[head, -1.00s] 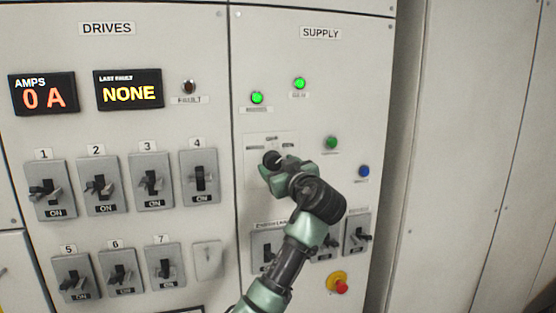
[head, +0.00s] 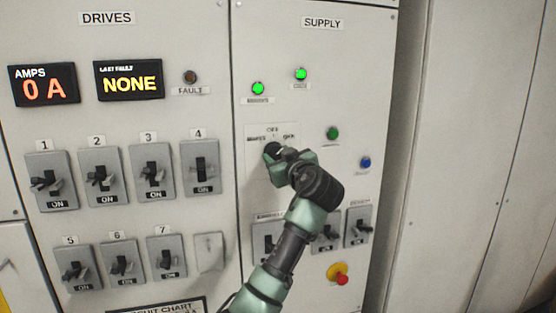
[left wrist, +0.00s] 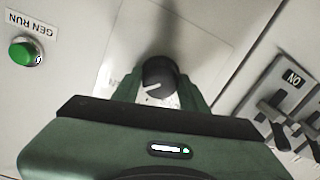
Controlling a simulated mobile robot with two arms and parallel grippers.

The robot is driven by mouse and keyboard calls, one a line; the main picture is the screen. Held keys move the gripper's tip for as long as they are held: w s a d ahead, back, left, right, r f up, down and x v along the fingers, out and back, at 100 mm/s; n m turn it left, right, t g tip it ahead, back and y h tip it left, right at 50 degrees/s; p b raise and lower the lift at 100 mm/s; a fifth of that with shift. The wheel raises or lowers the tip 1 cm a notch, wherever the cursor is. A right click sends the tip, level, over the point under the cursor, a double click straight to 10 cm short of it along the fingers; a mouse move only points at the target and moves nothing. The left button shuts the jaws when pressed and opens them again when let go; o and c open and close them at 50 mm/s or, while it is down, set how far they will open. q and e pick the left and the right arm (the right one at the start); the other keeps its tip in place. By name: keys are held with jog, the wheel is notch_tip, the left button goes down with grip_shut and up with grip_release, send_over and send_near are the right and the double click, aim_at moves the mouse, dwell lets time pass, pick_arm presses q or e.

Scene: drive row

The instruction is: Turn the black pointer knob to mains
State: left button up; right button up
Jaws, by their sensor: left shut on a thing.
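The black pointer knob (head: 271,150) is on the SUPPLY panel, under small labels that seem to read OFF at the top, MAINS at left and GEN at right. In the left wrist view the knob (left wrist: 160,76) shows its white pointer line, aimed left and slightly down in that picture. I cannot read which label it meets. My left gripper (head: 277,153) is shut on the knob, a green finger on either side. It hides part of the dial in the head view. My right gripper is not in view.
Above the knob are two lit green lamps (head: 258,88). To its right are a green button (head: 333,133) and a blue button (head: 365,162). Below are switches (head: 358,227) and a red emergency stop (head: 341,279). Drive breakers (head: 200,167) stand at left.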

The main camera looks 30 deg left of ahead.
pick_arm(q)
jog(key=n+b, duration=0.1)
jog(key=b, duration=0.1)
jog(key=n+b, duration=0.3)
jog(key=b, duration=0.1)
jog(key=shift+f+n+b, duration=0.25)
jog(key=shift+n+b, duration=0.05)
jog(key=n+b, duration=0.2)
jog(key=shift+r+n+h, duration=0.1)
jog(key=shift+n+h, duration=0.2)
jog(key=n+b, duration=0.1)
jog(key=n, duration=0.1)
jog(key=shift+r+n, duration=0.1)
jog(key=shift+n, duration=0.2)
jog(key=n, duration=0.2)
jog(key=shift+n, duration=0.3)
jog(key=n, duration=0.3)
jog(key=shift+h+b, duration=0.3)
jog(key=shift+b, duration=0.05)
jog(key=shift+n, duration=1.5)
jog(key=shift+a, duration=0.1)
jog(key=o, duration=1.4)
jog(key=shift+s, duration=0.1)
jog(key=shift+r, duration=0.1)
